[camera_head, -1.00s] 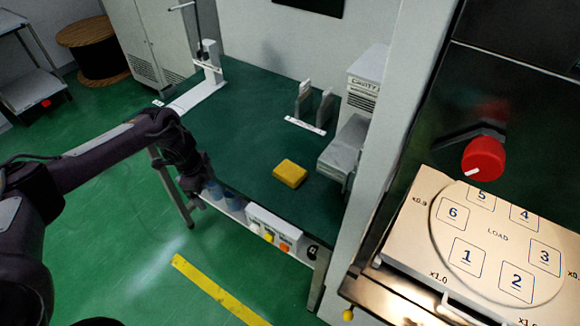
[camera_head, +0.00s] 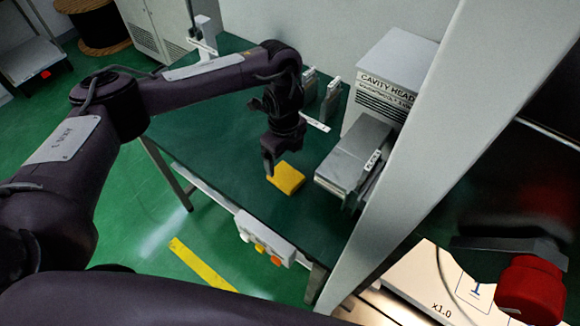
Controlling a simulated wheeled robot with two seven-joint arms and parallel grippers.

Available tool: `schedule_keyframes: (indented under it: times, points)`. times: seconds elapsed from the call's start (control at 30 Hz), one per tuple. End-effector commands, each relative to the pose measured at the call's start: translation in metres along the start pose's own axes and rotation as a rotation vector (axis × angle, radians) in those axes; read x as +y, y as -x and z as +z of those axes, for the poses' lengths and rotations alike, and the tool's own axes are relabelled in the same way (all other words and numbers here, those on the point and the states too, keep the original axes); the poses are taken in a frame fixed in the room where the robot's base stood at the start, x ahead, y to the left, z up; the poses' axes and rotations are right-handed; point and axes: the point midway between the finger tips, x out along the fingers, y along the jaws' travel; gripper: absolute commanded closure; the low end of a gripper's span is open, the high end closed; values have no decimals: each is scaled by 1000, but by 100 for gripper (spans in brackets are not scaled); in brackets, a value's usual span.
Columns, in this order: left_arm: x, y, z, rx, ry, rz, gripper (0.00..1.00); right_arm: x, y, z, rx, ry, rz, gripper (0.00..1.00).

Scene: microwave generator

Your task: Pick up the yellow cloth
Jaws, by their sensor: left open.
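The yellow cloth (camera_head: 287,179) is a small folded block lying on the green tabletop (camera_head: 215,150), left of the grey cavity head unit. My left arm reaches in from the left over the table. My left gripper (camera_head: 269,168) points down at the cloth's left edge, with its fingers open. One finger overlaps the cloth's near left corner in the picture; I cannot tell whether it touches. My right gripper is not in view.
The grey cavity head unit (camera_head: 385,85) and its lower block (camera_head: 354,155) stand right of the cloth. Two small upright posts (camera_head: 331,97) stand behind. A pale pillar (camera_head: 440,140) and a red knob (camera_head: 531,290) are at right. A switch box (camera_head: 264,238) lines the front edge.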

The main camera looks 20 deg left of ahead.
Motion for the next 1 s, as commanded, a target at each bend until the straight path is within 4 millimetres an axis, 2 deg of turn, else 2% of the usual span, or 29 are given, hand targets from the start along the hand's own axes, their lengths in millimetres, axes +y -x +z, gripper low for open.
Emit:
schedule_keyframes:
  times: [0.03,0.23,0.37,0.47,0.6,0.7,0.8,1.0]
  points:
    - [2,-10,-1,3,2,5,11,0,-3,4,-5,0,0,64]
    - [0,-31,-3,4,2,5,11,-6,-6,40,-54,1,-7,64]
    - [-1,-52,-7,6,4,6,11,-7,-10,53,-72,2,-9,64]
    - [-1,-61,-6,1,4,5,11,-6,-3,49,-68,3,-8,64]
    - [-2,-70,-6,1,3,2,11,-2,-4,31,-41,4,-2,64]
    - [-2,-71,-5,1,2,2,11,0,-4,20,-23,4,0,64]
    - [-2,-71,-5,1,2,2,11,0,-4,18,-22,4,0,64]
    - [-2,-71,-5,1,2,2,37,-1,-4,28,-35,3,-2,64]
